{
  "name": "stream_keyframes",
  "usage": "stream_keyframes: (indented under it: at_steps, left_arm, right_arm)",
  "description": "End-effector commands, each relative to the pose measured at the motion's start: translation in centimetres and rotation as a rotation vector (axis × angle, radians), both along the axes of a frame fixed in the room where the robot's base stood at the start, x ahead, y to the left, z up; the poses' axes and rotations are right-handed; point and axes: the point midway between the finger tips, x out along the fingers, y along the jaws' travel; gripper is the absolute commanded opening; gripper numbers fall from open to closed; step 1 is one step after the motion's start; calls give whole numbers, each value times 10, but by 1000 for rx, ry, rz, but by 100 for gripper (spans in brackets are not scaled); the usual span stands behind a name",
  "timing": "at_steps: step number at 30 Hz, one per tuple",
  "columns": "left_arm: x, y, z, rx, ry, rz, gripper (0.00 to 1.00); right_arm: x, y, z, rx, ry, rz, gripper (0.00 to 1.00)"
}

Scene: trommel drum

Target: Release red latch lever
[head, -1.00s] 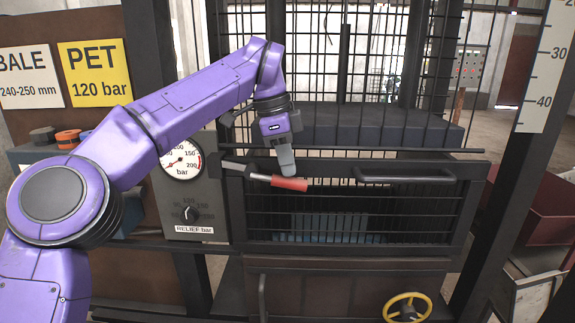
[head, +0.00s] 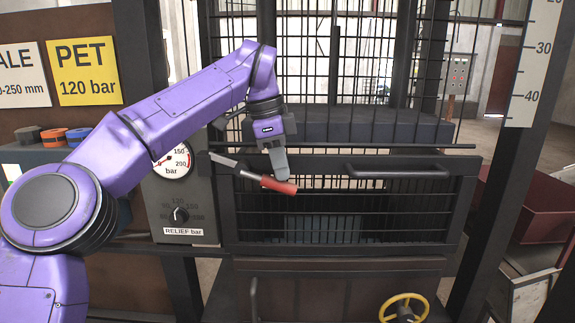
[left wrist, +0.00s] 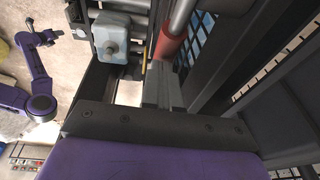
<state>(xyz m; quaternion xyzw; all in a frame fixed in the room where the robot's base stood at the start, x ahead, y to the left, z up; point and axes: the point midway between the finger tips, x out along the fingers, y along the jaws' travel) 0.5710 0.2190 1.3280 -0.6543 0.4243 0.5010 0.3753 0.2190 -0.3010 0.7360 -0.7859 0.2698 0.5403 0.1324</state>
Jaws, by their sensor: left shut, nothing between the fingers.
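The red-gripped latch lever (head: 279,186) is on the front of the dark press door, slanting down to the right from its pivot at the door's upper left. My left gripper (head: 280,172) is shut and empty, with its fingertips on or just above the red grip from above; exact contact is hard to tell. In the left wrist view the shut fingers (left wrist: 162,86) lie close to the red grip (left wrist: 168,46) and its metal shaft. A purple arm, likely my right one, shows at the left of that view; its gripper (left wrist: 80,33) is too small to read.
A black door handle bar (head: 388,172) runs to the right of the lever. A pressure gauge (head: 174,161) and relief knob (head: 179,215) sit to the left. A yellow handwheel (head: 405,308) is below. Bars of the cage (head: 330,60) stand behind the gripper.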

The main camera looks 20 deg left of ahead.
Motion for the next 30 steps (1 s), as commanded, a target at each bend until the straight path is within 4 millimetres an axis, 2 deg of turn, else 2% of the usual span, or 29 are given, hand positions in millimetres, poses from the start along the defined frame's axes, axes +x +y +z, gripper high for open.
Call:
stream_keyframes:
  at_steps: [2, 11, 18, 30]
  left_arm:
    - [-1, 2, -7, 4, 2, 4, 0]
    - [-1, 3, -26, 245, 89, 9, 0]
    - [-2, 5, -42, 244, 92, 7, 0]
    - [-3, 7, -48, 244, 90, 8, 0]
  right_arm:
    - [0, 0, -5, 0, 0, 0, 43]
    - [0, 0, -2, 0, 0, 0, 43]
    - [0, 0, -15, 0, 0, 0, 43]
    - [0, 0, -25, 0, 0, 0, 43]
